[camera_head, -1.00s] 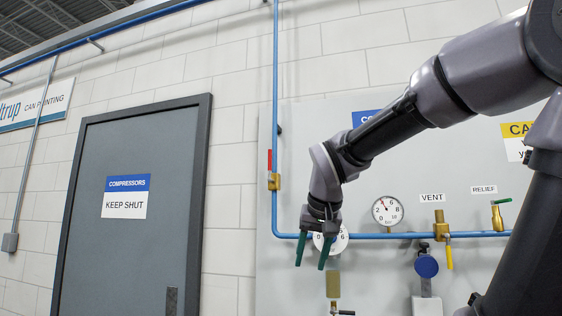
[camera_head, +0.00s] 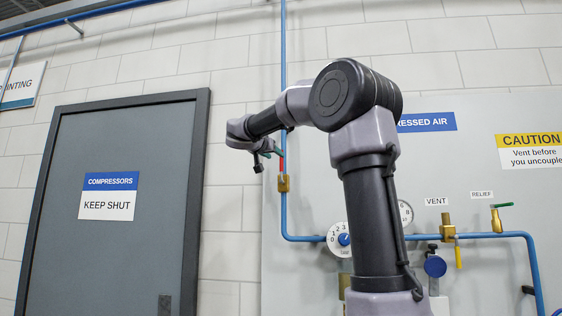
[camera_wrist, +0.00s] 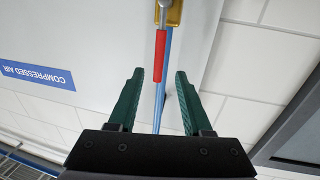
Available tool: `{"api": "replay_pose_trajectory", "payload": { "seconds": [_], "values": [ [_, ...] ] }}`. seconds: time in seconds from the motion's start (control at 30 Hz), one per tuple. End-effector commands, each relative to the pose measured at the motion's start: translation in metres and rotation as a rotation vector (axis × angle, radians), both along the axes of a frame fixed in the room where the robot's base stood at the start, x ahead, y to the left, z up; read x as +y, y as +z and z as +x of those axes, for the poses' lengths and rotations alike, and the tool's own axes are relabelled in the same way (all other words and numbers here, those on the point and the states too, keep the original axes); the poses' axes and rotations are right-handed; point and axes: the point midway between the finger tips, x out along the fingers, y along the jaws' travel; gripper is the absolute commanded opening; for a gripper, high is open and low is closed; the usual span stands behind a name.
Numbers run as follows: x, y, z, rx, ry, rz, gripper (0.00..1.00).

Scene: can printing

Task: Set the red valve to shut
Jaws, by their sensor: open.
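The red valve has a brass body (camera_head: 283,184) on the vertical blue pipe and a red handle (camera_head: 281,163) that stands upright along the pipe. In the wrist view, which looks upside down, the red handle (camera_wrist: 160,57) runs in line with the blue pipe from the brass body (camera_wrist: 173,14). My gripper (camera_wrist: 160,74) is open, with its green fingers on either side of the handle's free end in that picture. No contact shows, and the depth gap is hard to judge. In the head view my gripper (camera_head: 267,157) is just left of the handle, partly seen.
A white dial (camera_head: 338,240) and a gauge (camera_head: 405,212) sit lower on the panel, partly behind my arm. The yellow-handled vent valve (camera_head: 447,228) and green-handled relief valve (camera_head: 497,217) are to the right. A grey door (camera_head: 150,245) stands left.

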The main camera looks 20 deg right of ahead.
Motion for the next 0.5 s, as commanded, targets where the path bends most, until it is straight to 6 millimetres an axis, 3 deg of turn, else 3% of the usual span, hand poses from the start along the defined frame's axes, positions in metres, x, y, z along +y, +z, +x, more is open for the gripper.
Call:
{"api": "replay_pose_trajectory", "payload": {
  "seconds": [0.3, 0.5],
  "values": [
    [-0.042, -0.001, 0.041, 0.001, -0.002, 0.000, 0.50],
    [-0.053, -0.001, 0.052, 0.001, -0.001, 0.001, 0.50]
  ]
}}
